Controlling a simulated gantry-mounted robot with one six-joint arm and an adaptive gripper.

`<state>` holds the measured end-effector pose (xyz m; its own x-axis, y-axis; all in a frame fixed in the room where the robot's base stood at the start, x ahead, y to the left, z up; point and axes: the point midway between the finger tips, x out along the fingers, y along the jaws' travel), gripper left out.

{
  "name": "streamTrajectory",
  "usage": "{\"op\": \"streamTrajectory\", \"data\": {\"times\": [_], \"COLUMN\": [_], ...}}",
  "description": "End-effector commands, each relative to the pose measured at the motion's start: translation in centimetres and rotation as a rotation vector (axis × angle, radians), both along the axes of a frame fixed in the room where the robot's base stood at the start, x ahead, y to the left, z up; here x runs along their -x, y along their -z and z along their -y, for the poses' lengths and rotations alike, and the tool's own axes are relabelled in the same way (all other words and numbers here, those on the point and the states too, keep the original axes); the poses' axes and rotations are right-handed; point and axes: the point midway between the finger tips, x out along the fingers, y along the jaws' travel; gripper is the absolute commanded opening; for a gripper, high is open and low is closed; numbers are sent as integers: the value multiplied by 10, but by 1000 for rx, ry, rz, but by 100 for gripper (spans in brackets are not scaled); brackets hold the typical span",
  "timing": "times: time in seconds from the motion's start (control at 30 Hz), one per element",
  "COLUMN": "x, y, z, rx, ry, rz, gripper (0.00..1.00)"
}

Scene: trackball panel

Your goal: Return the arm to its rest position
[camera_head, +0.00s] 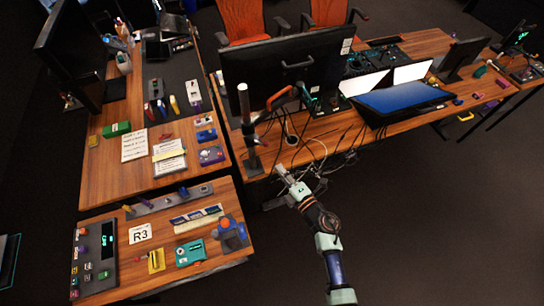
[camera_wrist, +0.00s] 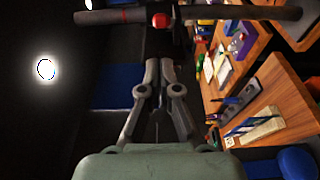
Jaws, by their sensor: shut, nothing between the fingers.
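My gripper (camera_head: 281,171) is at the front edge of the large desk, close to the foot of the monitor pole, with nothing held. In the wrist view its two fingers (camera_wrist: 160,62) are together and empty. My arm reaches up to it from the bottom of the head view, over the dark floor right of the small panel desk. A blue shape, perhaps the same unit, shows at the lower right of the wrist view (camera_wrist: 296,161).
A grey monitor pole (camera_head: 247,125) stands just beyond my gripper; a dark bar (camera_wrist: 235,13) crosses the wrist view ahead of the fingers. Loose cables (camera_head: 318,165) hang by the desk edge. The small desk (camera_head: 207,267) lies left. The floor (camera_head: 430,230) at right is clear.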

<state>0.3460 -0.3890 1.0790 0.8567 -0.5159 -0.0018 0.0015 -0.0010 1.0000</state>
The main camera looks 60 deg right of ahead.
Motion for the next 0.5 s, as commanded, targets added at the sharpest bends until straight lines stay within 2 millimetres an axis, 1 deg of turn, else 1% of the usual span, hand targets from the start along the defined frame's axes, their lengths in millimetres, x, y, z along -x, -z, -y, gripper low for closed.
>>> {"op": "streamTrajectory", "data": {"times": [0.03, 0.1, 0.2, 0.3, 0.5], "x": [11, 23, 33, 38, 38], "y": [0, 0, 1, 1, 1], "z": [-5, -10, -15, -17, -18], "rx": [-1, 0, -1, -1, -1], "ry": [3, 2, 1, 0, -1], "rz": [-2, -2, -1, -1, -1], "gripper": [0, 0, 0, 0, 0]}}
